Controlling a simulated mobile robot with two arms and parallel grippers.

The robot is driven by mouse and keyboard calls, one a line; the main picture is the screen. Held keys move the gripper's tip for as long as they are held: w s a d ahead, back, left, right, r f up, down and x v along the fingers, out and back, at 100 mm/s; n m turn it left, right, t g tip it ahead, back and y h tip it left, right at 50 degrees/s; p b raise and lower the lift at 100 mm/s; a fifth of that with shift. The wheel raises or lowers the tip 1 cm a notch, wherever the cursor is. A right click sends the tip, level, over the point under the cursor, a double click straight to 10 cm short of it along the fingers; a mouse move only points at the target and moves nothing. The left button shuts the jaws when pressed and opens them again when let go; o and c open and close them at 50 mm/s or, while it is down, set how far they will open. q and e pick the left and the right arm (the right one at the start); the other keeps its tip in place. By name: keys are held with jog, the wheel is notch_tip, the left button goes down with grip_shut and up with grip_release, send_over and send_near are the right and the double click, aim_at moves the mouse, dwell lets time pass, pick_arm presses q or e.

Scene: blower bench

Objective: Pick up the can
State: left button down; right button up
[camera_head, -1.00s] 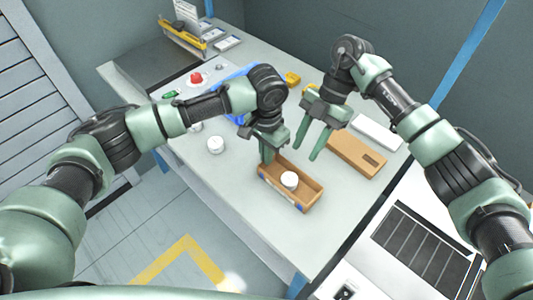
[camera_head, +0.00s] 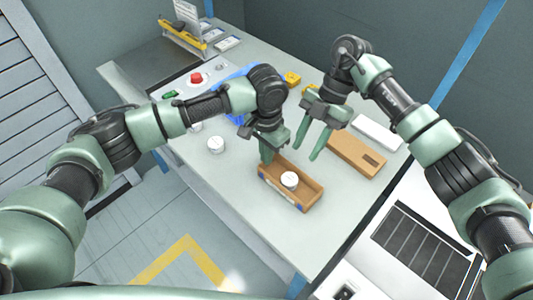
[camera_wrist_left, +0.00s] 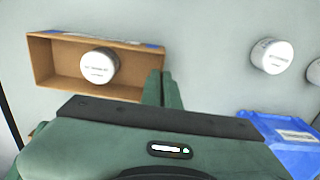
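A white can (camera_head: 289,180) with small dark print on its lid stands in an open brown box (camera_head: 309,198); the can (camera_wrist_left: 99,65) and box (camera_wrist_left: 43,61) also show in the left wrist view. A second white can (camera_head: 216,144) stands on the bench left of the box, with another (camera_head: 196,126) behind it, partly hidden by my left arm. My left gripper (camera_head: 267,158) points down at the box's far left end, apart from the can. Its fingers (camera_wrist_left: 159,78) are together with nothing between them. My right gripper (camera_head: 309,151) is open and empty, above the bench behind the box.
A brown slotted block (camera_head: 352,155) and a white flat block (camera_head: 377,132) lie right of the box. A blue bin (camera_wrist_left: 284,138) is partly hidden behind my left arm in the head view. A red button (camera_head: 196,78) is further back. The bench's front left is clear.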

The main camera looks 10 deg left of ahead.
aim_at(290, 178)
jog(key=shift+o, duration=1.6)
jog(key=shift+r, duration=0.1)
jog(key=s+f+m+t, duration=0.1)
jog(key=m, duration=0.1)
jog(key=s+a+f+m+t, duration=0.1)
jog(key=s+f+m, duration=0.1)
jog(key=shift+m, duration=0.3)
jog(key=shift+a+x, duration=0.2)
jog(key=shift+x, duration=2.5)
jog(key=shift+r+y, duration=0.1)
jog(key=shift+y, duration=0.2)
grip_shut()
